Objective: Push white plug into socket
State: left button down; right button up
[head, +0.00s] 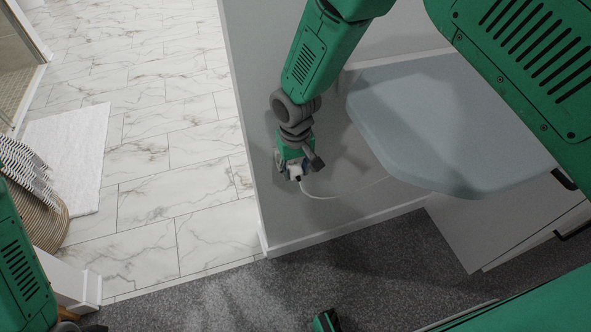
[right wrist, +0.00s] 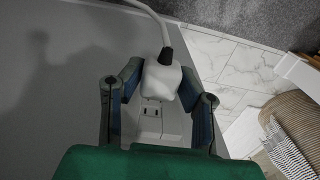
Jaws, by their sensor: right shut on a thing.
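The white plug (right wrist: 160,82) is between the fingers of my right gripper (right wrist: 160,88) in the right wrist view. The gripper is shut on it, with a blue-padded finger on each side. A white cord leaves the plug through a dark collar. The socket (right wrist: 151,111) is a pale plate with slots on the grey wall, just below the plug in that view; the plug hides part of it. I cannot tell whether plug and socket touch. In the head view my right gripper (head: 293,166) is close to the wall with the plug (head: 296,172). My left gripper is out of view.
The grey wall (head: 255,120) ends at a corner beside the marble-tiled floor (head: 150,170). A pale blue-grey tabletop (head: 440,125) juts out right of my right gripper. The cord (head: 345,194) runs toward it. Dark carpet (head: 330,270) lies below. A white mat and woven basket stand left.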

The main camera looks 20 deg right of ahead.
aim_at(293, 164)
jog(key=shift+w, duration=0.85)
jog(key=o, duration=1.2)
jog(key=shift+r, duration=0.15)
jog(key=shift+o, duration=0.2)
jog(key=shift+w, duration=0.1)
jog(key=shift+w+r, duration=0.1)
jog(key=shift+r, duration=0.25)
notch_tip(293, 164, up, 11)
jog(key=shift+r, duration=0.2)
